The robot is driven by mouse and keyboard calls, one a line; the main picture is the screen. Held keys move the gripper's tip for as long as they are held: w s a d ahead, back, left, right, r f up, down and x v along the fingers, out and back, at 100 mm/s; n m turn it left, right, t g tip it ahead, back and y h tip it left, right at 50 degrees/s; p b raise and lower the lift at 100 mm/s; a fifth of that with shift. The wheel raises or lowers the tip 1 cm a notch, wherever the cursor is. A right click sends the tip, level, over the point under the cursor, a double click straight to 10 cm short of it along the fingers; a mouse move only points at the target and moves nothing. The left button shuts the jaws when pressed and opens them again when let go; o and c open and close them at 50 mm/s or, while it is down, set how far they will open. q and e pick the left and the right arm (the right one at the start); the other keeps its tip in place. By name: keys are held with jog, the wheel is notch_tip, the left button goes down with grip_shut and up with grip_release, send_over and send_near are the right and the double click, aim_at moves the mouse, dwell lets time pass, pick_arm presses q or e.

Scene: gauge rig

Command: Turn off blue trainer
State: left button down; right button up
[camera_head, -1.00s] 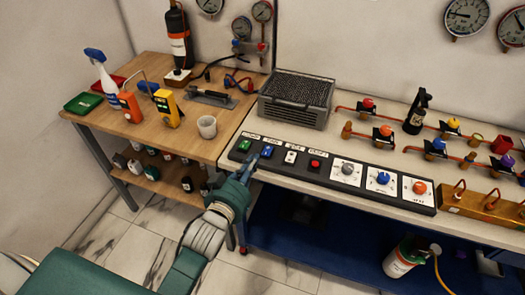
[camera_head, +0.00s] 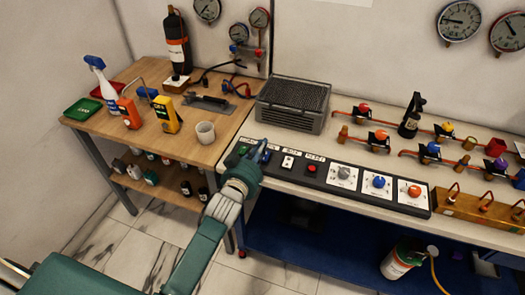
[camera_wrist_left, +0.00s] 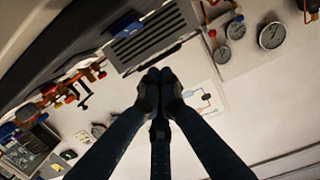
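The black control panel (camera_head: 326,177) lies along the front edge of the right-hand bench. Its row holds a green switch (camera_head: 242,150), a blue switch (camera_head: 266,157), a white switch (camera_head: 287,162) and a red one (camera_head: 312,168). My left gripper (camera_head: 257,154) is over the left end of the panel, its tips at the blue switch and partly covering it. I cannot tell whether they touch it or which way it is set. In the left wrist view the fingers (camera_wrist_left: 160,78) are drawn together with nothing between them. My right gripper is not in view.
Right of the switches are grey, blue (camera_head: 379,182) and orange knobs. A grey mesh-topped box (camera_head: 292,102) stands behind the panel. A white cup (camera_head: 205,132) stands on the wooden table to the left. Pipes with coloured valves (camera_head: 433,147) fill the right bench.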

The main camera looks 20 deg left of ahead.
aim_at(263, 159)
pick_arm(q)
jog(key=shift+w+f, duration=0.25)
jog(key=shift+f, duration=0.8)
jog(key=shift+w+f, duration=0.25)
jog(key=shift+f, duration=0.75)
